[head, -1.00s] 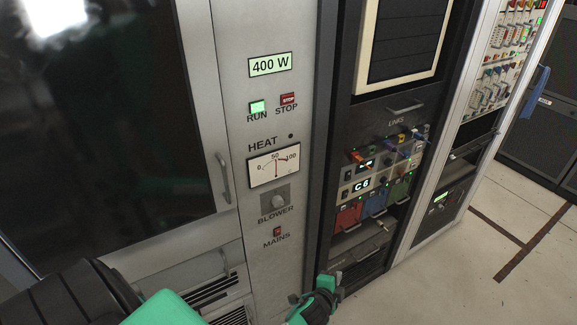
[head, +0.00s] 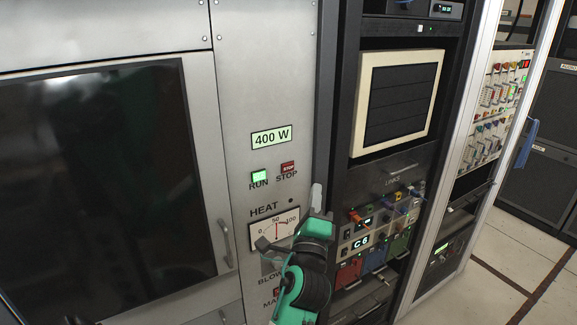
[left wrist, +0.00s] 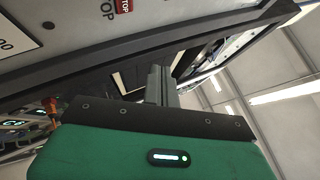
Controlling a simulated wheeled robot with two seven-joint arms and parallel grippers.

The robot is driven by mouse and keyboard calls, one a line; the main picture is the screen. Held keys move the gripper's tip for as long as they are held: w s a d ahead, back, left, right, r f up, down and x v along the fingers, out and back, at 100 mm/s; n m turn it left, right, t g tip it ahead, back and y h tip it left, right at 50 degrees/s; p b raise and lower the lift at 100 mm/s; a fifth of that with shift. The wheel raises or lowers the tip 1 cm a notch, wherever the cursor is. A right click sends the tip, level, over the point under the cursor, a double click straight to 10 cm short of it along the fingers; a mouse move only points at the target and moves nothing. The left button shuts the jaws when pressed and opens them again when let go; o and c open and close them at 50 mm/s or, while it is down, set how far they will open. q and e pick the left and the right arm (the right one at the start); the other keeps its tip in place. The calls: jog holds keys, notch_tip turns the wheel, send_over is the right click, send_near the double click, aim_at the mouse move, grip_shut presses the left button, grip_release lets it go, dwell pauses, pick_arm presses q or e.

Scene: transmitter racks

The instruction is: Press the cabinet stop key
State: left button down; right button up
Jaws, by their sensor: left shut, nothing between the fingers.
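The stop key (head: 288,168) is a small red key labelled STOP on the grey cabinet panel, right of the lit green RUN key (head: 259,177) and under the 400 W display (head: 271,137). The left wrist view also shows the red stop key (left wrist: 124,5) at its top edge, partly cut off. My left gripper (head: 316,190) is shut and empty, fingers pointing up. In the head view it appears below and right of the stop key, apart from it. Its fingers also show in the left wrist view (left wrist: 159,80). My right gripper is not in view.
The HEAT meter (head: 274,229) is partly covered by my left gripper, as are the blower knob and mains switch labels below. To the right stands a dark rack with a patch panel (head: 377,222) holding coloured plugs. A dark glass door (head: 105,180) fills the left.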

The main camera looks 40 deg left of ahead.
aim_at(288, 167)
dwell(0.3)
pick_arm(q)
jog(key=w+a, duration=0.1)
jog(key=a, duration=0.1)
jog(key=w+a+p, duration=0.1)
jog(key=a, duration=0.2)
jog(key=w+a, duration=0.1)
jog(key=a, duration=0.2)
jog(key=shift+w+p, duration=0.25)
jog(key=shift+p, duration=0.15)
dwell(0.6)
dwell(1.1)
jog(key=shift+a, duration=0.2)
jog(key=shift+w+a, duration=0.15)
jog(key=shift+a, duration=0.1)
